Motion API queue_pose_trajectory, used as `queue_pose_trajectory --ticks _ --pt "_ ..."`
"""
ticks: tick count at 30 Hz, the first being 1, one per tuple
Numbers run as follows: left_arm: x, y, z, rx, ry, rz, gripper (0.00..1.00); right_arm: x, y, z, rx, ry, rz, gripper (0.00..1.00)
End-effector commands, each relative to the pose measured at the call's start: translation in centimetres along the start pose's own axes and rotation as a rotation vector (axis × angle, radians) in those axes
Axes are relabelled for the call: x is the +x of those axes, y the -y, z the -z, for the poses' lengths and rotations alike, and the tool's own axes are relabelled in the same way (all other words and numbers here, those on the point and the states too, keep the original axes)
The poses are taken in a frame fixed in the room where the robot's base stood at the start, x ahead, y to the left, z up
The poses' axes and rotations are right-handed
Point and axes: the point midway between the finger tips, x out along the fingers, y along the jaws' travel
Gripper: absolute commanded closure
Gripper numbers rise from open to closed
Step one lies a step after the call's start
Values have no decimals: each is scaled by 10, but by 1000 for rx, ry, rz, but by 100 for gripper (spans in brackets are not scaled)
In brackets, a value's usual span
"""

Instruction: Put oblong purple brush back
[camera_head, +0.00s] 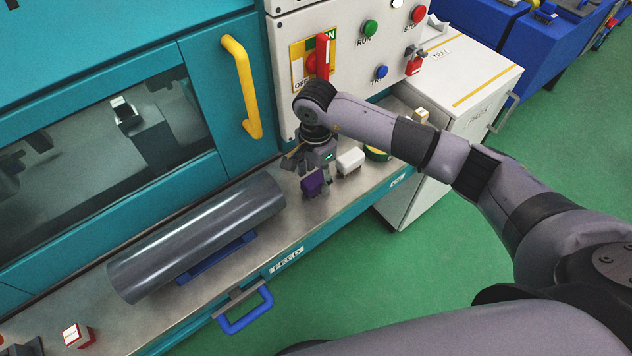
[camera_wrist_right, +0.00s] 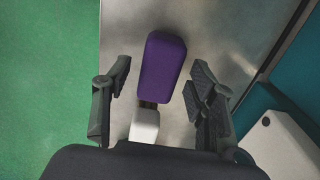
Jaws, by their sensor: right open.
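The oblong purple brush (camera_head: 313,183) is at the grey metal ledge in front of the teal machine. My right gripper (camera_head: 306,160) is above the ledge, pointing down close to the brush. In the right wrist view, the purple brush (camera_wrist_right: 162,66) lies in line with the gap between the two spread fingers of my right gripper (camera_wrist_right: 160,92). Neither finger visibly touches it. A pale block (camera_wrist_right: 145,124) shows below the purple part; I cannot tell whether it belongs to the brush. My left gripper is not in view.
A large grey cylinder (camera_head: 200,236) lies on a blue support (camera_head: 216,258) to the left along the ledge. A white block (camera_head: 350,161) is just right of the brush. The control panel (camera_head: 345,30) rises behind my right arm. Green floor (camera_head: 350,260) lies in front.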

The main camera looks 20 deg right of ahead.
Motion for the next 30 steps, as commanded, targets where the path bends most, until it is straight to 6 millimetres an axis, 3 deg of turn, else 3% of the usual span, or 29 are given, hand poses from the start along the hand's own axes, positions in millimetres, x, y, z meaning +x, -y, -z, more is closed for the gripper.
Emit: queue_pose_trajectory --ticks 6,12,18,30 --pt "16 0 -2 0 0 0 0 -47 1 1 -1 -2 5 48" --pt "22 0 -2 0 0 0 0 -78 1 1 1 -2 3 48" --pt "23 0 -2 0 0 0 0 -89 0 0 0 -1 -1 48" --pt "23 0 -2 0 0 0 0 -89 0 0 0 0 -1 48"
